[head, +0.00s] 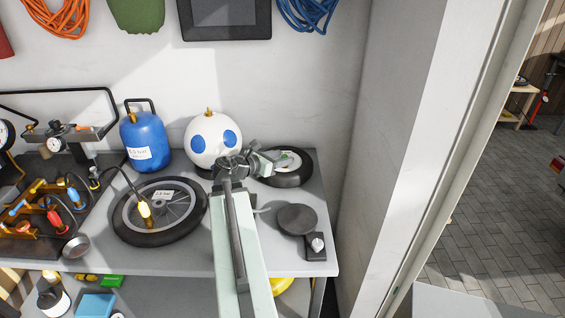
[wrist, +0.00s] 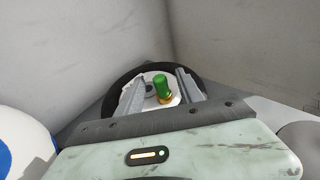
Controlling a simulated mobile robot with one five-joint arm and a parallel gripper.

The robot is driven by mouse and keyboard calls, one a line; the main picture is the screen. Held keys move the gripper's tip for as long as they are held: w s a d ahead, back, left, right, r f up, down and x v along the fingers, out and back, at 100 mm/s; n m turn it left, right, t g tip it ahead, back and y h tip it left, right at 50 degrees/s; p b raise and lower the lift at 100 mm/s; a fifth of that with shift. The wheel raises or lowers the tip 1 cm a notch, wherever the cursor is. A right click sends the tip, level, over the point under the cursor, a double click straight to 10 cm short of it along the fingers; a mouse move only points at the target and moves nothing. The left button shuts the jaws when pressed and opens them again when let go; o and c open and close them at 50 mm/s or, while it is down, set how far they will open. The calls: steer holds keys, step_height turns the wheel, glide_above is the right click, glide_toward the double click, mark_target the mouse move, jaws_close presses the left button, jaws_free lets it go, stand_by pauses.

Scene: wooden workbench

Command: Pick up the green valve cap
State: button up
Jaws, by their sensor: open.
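The green valve cap (wrist: 160,84) sits upright on a brass valve stem (wrist: 165,99) at the white hub (wrist: 150,89) of a small black-tyred wheel. My gripper (wrist: 159,76) is open, with one finger to each side of the cap, and neither appears to touch it. In the head view the small wheel (head: 299,176) lies at the back right of the bench, and my gripper (head: 268,160) reaches over its left side. The cap cannot be clearly made out there.
A white ball with blue spots (head: 205,155) stands left of my gripper, beside a blue tank (head: 148,140). A larger spoked wheel (head: 128,220) lies to the left. A dark round disc (head: 297,219) is in front of the small wheel. Walls stand close behind and to the right.

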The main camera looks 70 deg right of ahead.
steer(key=b+x, duration=0.1)
steer(key=x, duration=0.4)
steer(key=shift+f+b, duration=0.25)
steer(key=shift+b, duration=0.15)
jaws_close()
